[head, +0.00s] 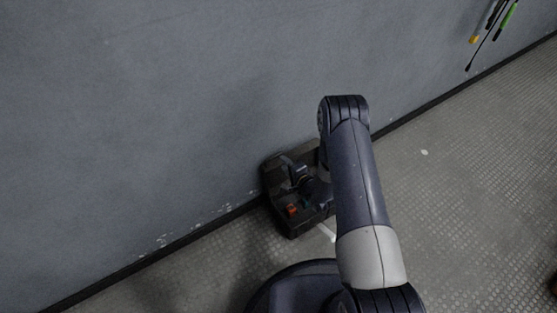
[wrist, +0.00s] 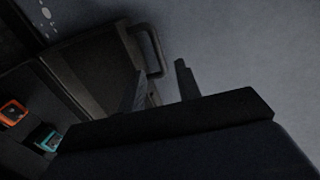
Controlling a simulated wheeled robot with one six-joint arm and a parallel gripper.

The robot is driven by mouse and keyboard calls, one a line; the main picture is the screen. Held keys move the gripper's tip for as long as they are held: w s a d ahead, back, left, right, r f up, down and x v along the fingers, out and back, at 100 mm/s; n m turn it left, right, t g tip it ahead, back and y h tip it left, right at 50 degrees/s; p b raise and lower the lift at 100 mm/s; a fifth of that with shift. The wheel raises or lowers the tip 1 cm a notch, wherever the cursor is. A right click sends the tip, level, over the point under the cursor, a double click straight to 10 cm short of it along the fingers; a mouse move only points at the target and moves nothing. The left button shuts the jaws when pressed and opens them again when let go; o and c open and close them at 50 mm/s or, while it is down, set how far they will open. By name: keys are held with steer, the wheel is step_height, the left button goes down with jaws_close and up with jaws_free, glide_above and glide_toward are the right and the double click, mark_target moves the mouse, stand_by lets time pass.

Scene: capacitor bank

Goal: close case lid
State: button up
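The dark case (head: 290,229) sits on the floor against the grey wall. Its lid (head: 272,172) stands open on the wall side, partly hidden by my arm. In the wrist view the lid (wrist: 93,70) shows at upper left, with a handle (wrist: 155,52) on its edge. My gripper (wrist: 160,88) is open, its two fingers apart and nothing visible between them. The left finger overlaps the lid's edge near the handle; I cannot tell whether it touches. An orange item (wrist: 13,113) and a teal item (wrist: 47,139) lie in the case.
The wall (head: 150,100) is close behind the case, with a dark skirting strip (head: 190,232) at its foot. Tools (head: 495,25) hang on the wall at upper right.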

mark_target(279, 165)
steer(key=b+x, duration=0.1)
steer(key=x, duration=0.4)
jaws_close()
stand_by(0.3)
